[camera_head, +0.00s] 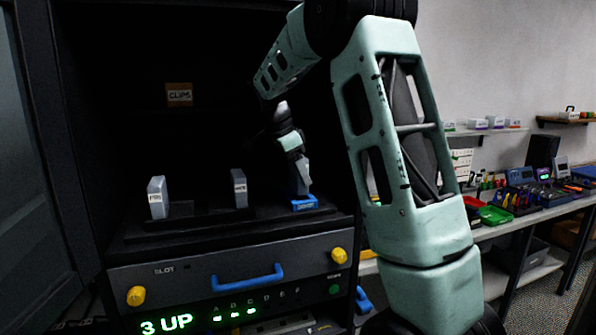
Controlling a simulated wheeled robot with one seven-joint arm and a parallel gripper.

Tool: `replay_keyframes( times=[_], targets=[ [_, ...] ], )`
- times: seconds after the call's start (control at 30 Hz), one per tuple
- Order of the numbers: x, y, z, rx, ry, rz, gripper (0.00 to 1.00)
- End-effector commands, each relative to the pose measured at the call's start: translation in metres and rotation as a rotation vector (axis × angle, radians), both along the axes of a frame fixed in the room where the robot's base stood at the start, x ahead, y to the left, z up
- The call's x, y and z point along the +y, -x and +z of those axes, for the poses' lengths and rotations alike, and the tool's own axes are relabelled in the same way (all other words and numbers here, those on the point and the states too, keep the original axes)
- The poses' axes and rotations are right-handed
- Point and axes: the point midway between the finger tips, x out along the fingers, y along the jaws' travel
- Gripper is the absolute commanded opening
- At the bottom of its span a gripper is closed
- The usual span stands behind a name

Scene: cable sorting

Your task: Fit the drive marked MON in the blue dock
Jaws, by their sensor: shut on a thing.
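A blue dock (304,204) sits at the right end of the dark shelf inside the cabinet. My gripper (302,170) is right above it, pointing down, and is shut on a drive (297,187). The drive is small, upright and partly hidden by the gripper, and its mark cannot be read. Its lower end is at the blue dock; I cannot tell if it is fully seated. A grey-white drive (157,198) with a label stands upright at the left. Another labelled drive (239,189) stands in the middle. Both labels are too small to read surely.
Below the shelf is a front panel (190,280) with a blue handle (248,281), yellow knobs (136,296) and a green "3 UP" display (166,324). A box marked CLIPS (179,94) is at the back. A cluttered bench (545,212) stands at the right.

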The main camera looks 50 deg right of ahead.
Motion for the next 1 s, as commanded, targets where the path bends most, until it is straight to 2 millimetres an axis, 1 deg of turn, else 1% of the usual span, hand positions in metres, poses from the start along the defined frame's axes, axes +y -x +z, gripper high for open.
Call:
replay_keyframes(
  times=[0.53, 1.0],
  targets=[
    [0.0003, -0.0003, -0.0002, -0.001, 0.000, 0.000, 0.43],
    [0.0001, -0.0002, -0.0090, 0.000, 0.000, 0.000, 0.43]
  ],
)
